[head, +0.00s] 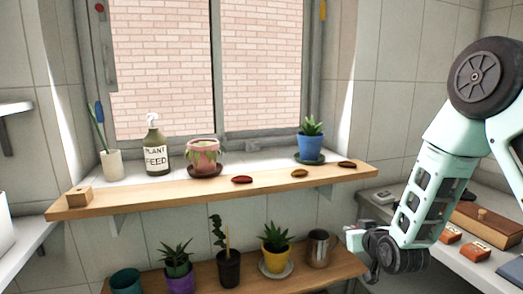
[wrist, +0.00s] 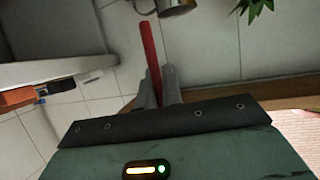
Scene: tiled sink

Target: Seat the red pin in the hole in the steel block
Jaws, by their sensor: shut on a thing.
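My gripper (wrist: 158,88) is shut on the red pin (wrist: 150,45) in the wrist view. The pin is long and thin and sticks out well beyond the fingers, slightly tilted. In the head view my gripper (head: 357,240) is at the right, near the right end of the lower shelf; the pin cannot be made out there. No block plainly of steel shows. A small tan, wood-looking block (head: 78,197) with a dark spot on top sits at the left end of the upper shelf, far from my gripper.
Potted plants and a metal mug (head: 318,247) stand on the lower shelf. A counter with boxes (head: 475,251) is at right.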

